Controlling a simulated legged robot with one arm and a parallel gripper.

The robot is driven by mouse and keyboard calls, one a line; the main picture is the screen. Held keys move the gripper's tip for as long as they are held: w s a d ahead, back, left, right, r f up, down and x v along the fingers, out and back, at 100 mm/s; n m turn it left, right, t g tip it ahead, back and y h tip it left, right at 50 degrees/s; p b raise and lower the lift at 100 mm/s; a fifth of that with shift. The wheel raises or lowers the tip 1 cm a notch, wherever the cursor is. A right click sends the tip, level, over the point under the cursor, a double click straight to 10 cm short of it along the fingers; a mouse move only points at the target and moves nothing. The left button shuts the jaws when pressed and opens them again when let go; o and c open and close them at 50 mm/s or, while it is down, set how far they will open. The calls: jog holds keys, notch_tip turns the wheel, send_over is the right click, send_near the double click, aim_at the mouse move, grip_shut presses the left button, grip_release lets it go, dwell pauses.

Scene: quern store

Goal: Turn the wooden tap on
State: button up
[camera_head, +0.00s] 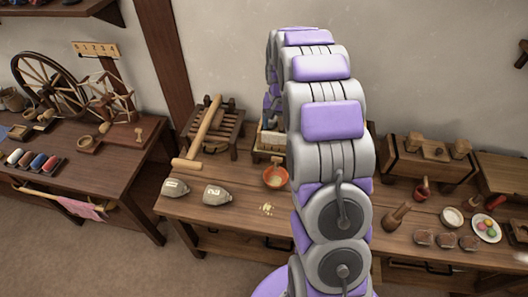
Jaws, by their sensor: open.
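I cannot pick out the wooden tap with certainty. A dark wooden fitting (522,55) on the wall is cut off by the right edge, and I cannot tell what it is. A wooden box with knobs (430,160) stands on the right part of the bench. My grey and purple arm rises through the middle and bends over away from me. My gripper is not visible; the arm's far end is hidden behind its own links. The arm also hides the middle of the bench and the wall behind it.
The long wooden bench (235,228) holds a slatted rack with a long mallet (208,132), two grey weights, an orange bowl (276,177), a dark pestle and a plate of coloured balls (487,228). A left table (110,163) carries a spinning wheel. Bare floor lies in front.

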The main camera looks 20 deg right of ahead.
notch_tip(320, 180, down, 3)
jog(key=d, duration=0.3)
jog(key=b, duration=0.3)
send_over(277, 158)
jog(key=a, duration=0.1)
notch_tip(277, 158, down, 8)
jog(key=f, duration=0.2)
jog(key=d+f, duration=0.1)
jog(key=f, duration=0.1)
jog(key=d+f+b, duration=0.1)
jog(key=f, duration=0.1)
jog(key=shift+w+d+f, duration=0.1)
jog(key=shift+d+f, duration=0.05)
jog(key=shift+a+f, duration=0.1)
jog(key=shift+a, duration=0.95)
jog(key=shift+d, duration=0.8)
jog(key=c, duration=0.5)
jog(key=shift+a, duration=0.3)
jog(key=c, duration=0.5)
